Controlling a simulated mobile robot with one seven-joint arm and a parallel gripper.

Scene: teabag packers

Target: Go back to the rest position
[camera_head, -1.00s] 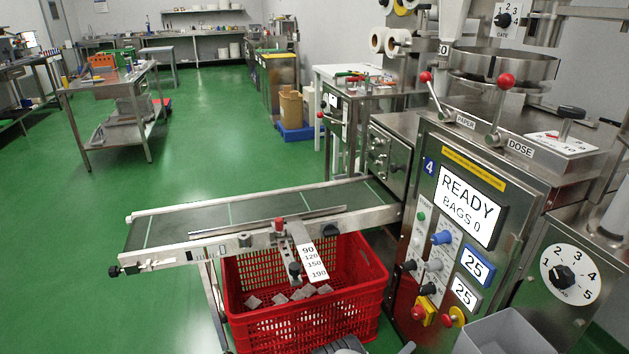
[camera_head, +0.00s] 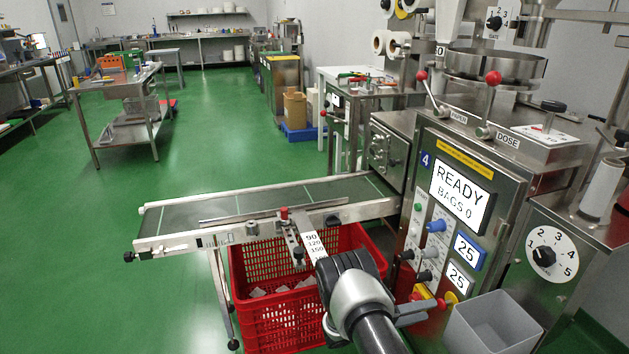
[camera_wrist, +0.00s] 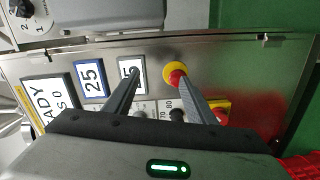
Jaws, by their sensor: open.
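My gripper (camera_wrist: 157,74) is open and empty in the wrist view, its two grey fingers pointing at the steel front of the packing machine. A red button on a yellow collar (camera_wrist: 173,73) shows just beyond the fingertips. In the head view my arm rises from the bottom edge, and my gripper (camera_head: 425,308) is in front of the lower panel, partly hiding its red and yellow controls. The machine's display (camera_head: 461,195) reads READY, BAGS 0. Two small displays below it each read 25. I cannot tell whether the fingers touch the panel.
A red crate (camera_head: 285,322) with pale teabags stands under the conveyor (camera_head: 250,205), partly hidden by my arm. A grey open bin (camera_head: 493,325) is at the lower right. Green floor (camera_head: 210,120) is clear to the left, before a steel table (camera_head: 115,82).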

